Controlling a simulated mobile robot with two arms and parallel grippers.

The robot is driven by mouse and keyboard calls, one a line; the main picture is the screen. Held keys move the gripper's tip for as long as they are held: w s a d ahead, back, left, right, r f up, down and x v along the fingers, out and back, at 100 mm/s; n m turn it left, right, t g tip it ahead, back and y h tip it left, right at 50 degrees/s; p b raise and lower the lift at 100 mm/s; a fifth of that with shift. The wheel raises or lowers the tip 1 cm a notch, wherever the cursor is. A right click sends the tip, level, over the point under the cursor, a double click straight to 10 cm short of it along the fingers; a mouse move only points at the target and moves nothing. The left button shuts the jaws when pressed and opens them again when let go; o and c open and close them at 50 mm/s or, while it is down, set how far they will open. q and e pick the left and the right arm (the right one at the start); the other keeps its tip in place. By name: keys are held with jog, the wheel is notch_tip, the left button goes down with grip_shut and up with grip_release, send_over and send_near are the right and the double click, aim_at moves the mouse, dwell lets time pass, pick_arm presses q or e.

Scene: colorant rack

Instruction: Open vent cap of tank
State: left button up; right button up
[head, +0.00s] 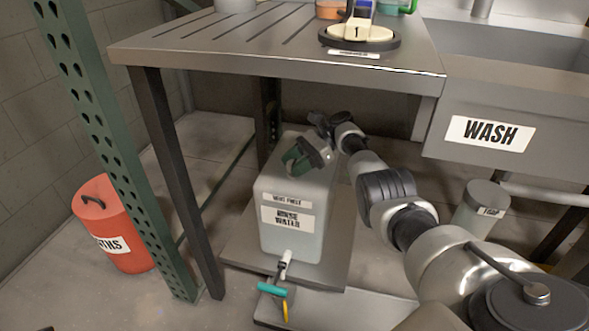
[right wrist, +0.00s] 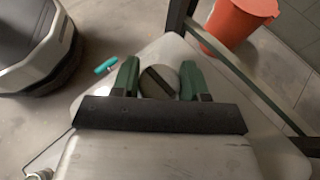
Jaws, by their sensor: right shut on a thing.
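The tank (head: 290,235) is a pale grey container labelled "RINSE WATER". It stands on a low platform under the table, with a small tap (head: 284,265) on its front. My right gripper (head: 297,160) is at the top of the tank, its green fingers pointing down. In the right wrist view the round grey vent cap (right wrist: 160,81), with a dark bar across it, sits between the fingertips of my right gripper (right wrist: 160,84), which is shut on it. The cap is hidden behind the gripper in the head view. My left gripper is not in view.
The metal table (head: 200,50) overhangs the tank, with a dark leg (head: 178,180) at left. A green perforated post (head: 100,120) and a red bucket (head: 120,235) stand further left. A sink marked "WASH" (head: 490,135) is at right.

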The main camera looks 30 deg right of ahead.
jog(key=shift+f, duration=0.1)
dwell(0.3)
jog(key=o, duration=0.9)
